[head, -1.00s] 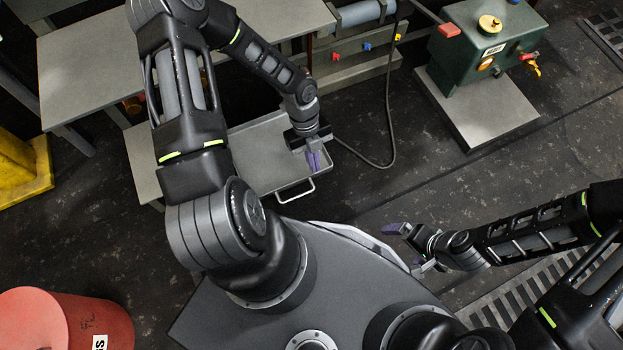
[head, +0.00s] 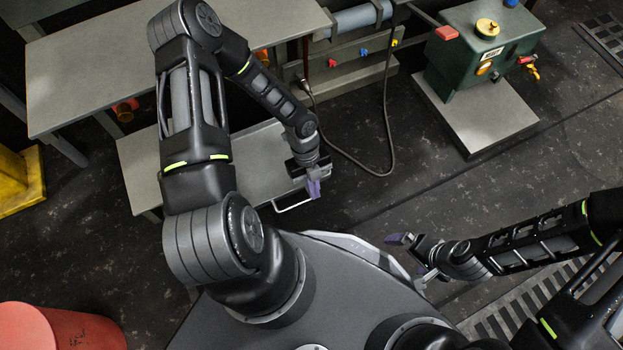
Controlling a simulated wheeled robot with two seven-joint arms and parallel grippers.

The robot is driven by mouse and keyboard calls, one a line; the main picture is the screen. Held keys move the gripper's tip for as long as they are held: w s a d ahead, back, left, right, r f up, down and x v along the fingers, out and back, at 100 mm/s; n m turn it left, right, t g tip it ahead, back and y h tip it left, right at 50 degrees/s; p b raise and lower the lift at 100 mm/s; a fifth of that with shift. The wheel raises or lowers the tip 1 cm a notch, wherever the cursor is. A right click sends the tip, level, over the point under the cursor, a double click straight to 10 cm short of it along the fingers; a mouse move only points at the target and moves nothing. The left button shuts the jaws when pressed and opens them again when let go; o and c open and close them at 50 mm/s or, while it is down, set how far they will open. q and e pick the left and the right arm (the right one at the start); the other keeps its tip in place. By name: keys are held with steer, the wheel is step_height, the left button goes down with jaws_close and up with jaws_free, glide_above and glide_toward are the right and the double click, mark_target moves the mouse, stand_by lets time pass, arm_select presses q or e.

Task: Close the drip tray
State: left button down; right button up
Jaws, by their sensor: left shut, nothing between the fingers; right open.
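The drip tray (head: 258,150) is a shallow grey metal tray below the grey bench, sticking out from it towards me. A pale wire handle (head: 292,205) is on its front edge. My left arm crosses in front of the tray and hides part of it. My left gripper (head: 314,188), with purple fingertips, is shut and empty at the tray's front right corner, beside the right end of the handle. I cannot tell whether it touches the tray. My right gripper (head: 410,255) is open and empty, low on the right, well away from the tray.
The grey bench (head: 90,70) stands at the upper left. A dark cable (head: 388,130) loops on the floor right of the tray. A green unit (head: 470,55) stands on a grey plinth at the upper right. A red drum (head: 75,330) is at the lower left. Dark floor between is clear.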

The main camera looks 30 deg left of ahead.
arm_select(q)
steer(key=shift+w+a+f+b, duration=0.45)
steer(key=shift+w+a+f, duration=0.2)
steer(key=shift+a+f, duration=0.3)
steer(key=shift+w+a+r, duration=0.1)
steer(key=shift+w+a, duration=0.25)
steer(key=shift+a, duration=0.1)
arm_select(e)
steer(key=shift+w+f, duration=0.15)
steer(key=shift+f, duration=0.75)
